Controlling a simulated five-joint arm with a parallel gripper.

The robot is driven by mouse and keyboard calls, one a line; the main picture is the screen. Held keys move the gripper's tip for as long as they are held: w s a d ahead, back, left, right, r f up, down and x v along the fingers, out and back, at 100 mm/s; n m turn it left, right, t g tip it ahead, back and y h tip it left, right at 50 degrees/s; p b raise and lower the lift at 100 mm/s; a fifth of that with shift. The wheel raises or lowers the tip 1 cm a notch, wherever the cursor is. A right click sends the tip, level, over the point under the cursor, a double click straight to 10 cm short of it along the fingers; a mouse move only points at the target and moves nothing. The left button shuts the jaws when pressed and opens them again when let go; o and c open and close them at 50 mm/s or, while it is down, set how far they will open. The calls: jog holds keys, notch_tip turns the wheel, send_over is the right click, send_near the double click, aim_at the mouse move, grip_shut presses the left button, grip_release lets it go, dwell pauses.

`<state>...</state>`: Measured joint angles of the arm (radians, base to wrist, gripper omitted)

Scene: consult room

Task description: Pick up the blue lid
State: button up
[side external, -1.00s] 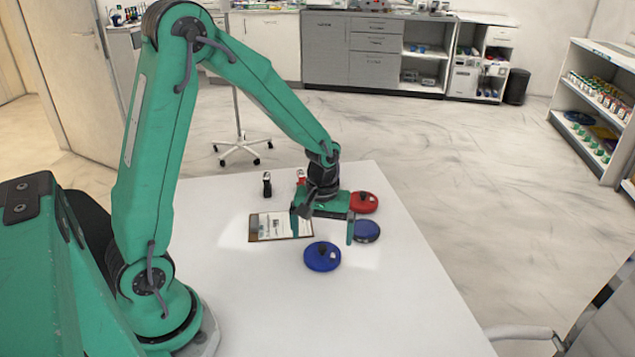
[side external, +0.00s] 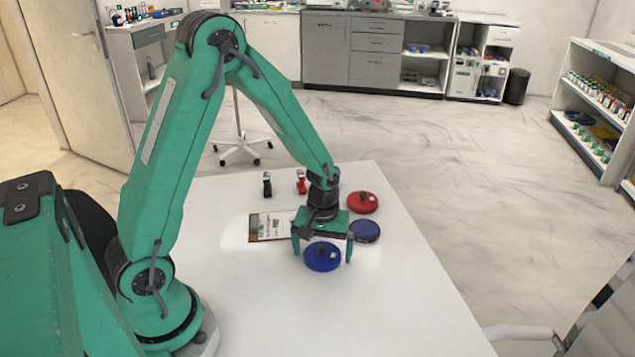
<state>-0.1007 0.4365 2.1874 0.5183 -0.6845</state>
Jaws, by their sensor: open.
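The blue lid (side external: 322,259) is a round, bright blue disc with a dark knob and a small pale label, lying on the white table (side external: 270,310). My gripper (side external: 322,254) is open and low over it. One finger is at the lid's left side and the other at its right side. The gripper's palm hides part of the lid's far edge. I cannot tell whether the fingers touch the lid. A second, darker blue disc (side external: 366,231) lies just to the right and behind, close to the right finger.
A red lid (side external: 362,202) lies behind the darker disc. A clipboard with papers (side external: 266,225) lies left of my gripper. A small black item (side external: 267,184) and a small red item (side external: 301,182) stand at the back. The table's front is clear.

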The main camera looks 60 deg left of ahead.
aim_at(323, 248)
jog(key=c, duration=0.9)
jog(key=shift+r, duration=0.1)
jog(key=shift+c, duration=0.2)
jog(key=shift+r, duration=0.7)
jog(key=r, duration=0.3)
jog(key=shift+d, duration=0.25)
jog(key=s+d+r, duration=0.5)
jog(key=d+r, duration=0.1)
jog(key=d, duration=0.4)
jog(key=shift+r, duration=0.2)
jog(key=shift+w, duration=0.1)
